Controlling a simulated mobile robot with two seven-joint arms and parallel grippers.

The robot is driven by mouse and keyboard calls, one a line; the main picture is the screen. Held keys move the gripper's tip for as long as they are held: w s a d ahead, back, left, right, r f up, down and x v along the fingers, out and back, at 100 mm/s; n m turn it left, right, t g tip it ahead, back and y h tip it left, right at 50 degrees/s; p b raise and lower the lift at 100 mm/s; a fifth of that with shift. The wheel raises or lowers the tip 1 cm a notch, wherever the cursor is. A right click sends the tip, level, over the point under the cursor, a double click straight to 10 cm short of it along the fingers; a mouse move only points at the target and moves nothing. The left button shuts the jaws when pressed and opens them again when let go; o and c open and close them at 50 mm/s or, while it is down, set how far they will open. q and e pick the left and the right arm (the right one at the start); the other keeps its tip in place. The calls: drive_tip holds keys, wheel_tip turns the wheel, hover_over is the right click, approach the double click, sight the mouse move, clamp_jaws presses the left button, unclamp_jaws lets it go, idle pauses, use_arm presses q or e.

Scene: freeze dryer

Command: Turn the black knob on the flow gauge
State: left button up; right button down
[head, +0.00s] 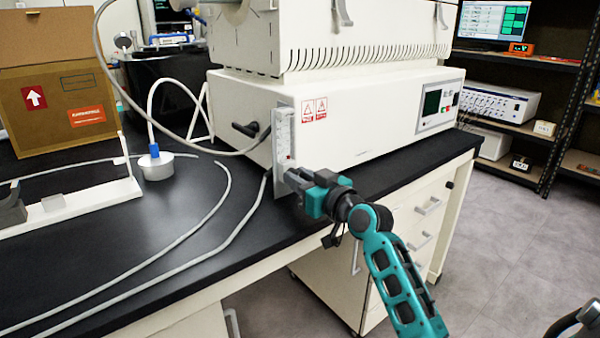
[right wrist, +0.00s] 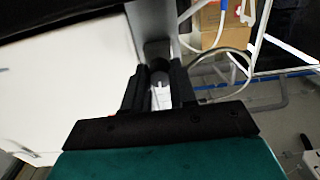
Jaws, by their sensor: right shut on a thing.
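The flow gauge (head: 284,138) is a narrow, upright pale panel with a scale, at the left front corner of the freeze dryer (head: 375,125). My right gripper (head: 291,178) reaches in from the lower right to the gauge's lower end and is shut on the black knob. The fingers cover the knob in the head view. In the right wrist view a dark round part, the black knob (right wrist: 157,50), shows at the fingertips, against the grey gauge (right wrist: 150,22). How far the knob is turned cannot be seen.
Pale hoses (head: 225,225) run over the black bench top (head: 110,245) left of the gauge. A metal weight-like cylinder (head: 156,169) with a blue fitting and a cardboard box (head: 55,110) stand further left.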

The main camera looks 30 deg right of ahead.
drive_tip(key=shift+r+m+p, duration=0.2)
drive_tip(key=shift+m+p, duration=0.55)
drive_tip(key=shift+m, duration=0.15)
drive_tip(key=shift+m+p, duration=0.35)
drive_tip(key=shift+m, duration=0.15)
drive_tip(key=m+p, duration=0.2)
drive_tip(key=m, duration=0.1)
drive_tip(key=shift+f, duration=0.1)
drive_tip(key=shift+m+p, duration=0.55)
drive_tip(key=shift+m, duration=0.55)
drive_tip(key=shift+f+m, duration=0.1)
drive_tip(key=shift+m, duration=0.2)
drive_tip(key=c, duration=0.9)
unclamp_jaws()
